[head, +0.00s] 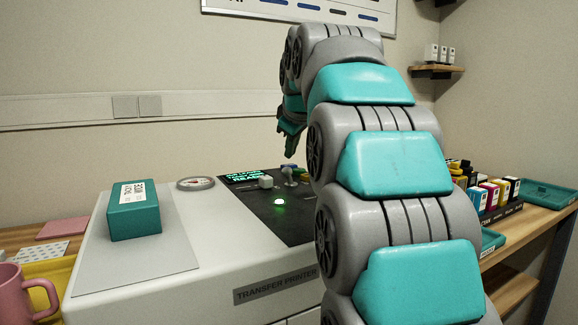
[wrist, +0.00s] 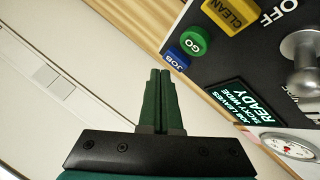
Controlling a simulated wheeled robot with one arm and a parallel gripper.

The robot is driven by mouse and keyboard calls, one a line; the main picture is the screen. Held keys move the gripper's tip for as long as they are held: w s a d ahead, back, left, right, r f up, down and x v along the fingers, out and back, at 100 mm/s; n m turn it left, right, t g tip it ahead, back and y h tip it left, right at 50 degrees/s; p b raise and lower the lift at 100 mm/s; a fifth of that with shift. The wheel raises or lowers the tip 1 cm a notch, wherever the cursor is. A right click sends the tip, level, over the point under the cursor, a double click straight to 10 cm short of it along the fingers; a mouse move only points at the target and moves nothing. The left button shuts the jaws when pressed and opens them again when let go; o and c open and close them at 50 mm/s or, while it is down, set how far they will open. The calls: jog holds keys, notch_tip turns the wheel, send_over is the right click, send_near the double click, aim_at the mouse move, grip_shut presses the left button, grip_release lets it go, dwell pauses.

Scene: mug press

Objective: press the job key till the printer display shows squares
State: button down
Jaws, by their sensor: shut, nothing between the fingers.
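The blue job key (wrist: 176,59) is at the left end of the row of keys in the wrist view, beside the green GO key (wrist: 193,43). The printer display (wrist: 244,105) is lit and reads JOB LEAVES, then a line that looks like TACKY WIDE, then READY. In the head view my gripper (head: 290,152) is above the back of the panel.
The transfer printer (head: 150,272) carries a teal box (head: 134,212) and a round gauge (head: 196,183). A yellow CLEAN key (wrist: 233,14) and a metal lever knob (wrist: 301,48) stand near the keys. A pink mug (head: 22,295) is at far left.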

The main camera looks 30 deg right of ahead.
jog(key=shift+f, duration=0.1)
dwell(0.4)
jog(key=shift+f, duration=0.35)
jog(key=shift+f+b, duration=0.45)
jog(key=shift+b, duration=0.05)
dwell(0.6)
jog(key=shift+r, duration=0.15)
dwell(0.3)
jog(key=shift+r+p, duration=0.65)
jog(key=shift+r, duration=0.1)
notch_tip(320, 180, up, 5)
jog(key=p, duration=0.3)
jog(key=shift+p, duration=0.3)
dwell(0.6)
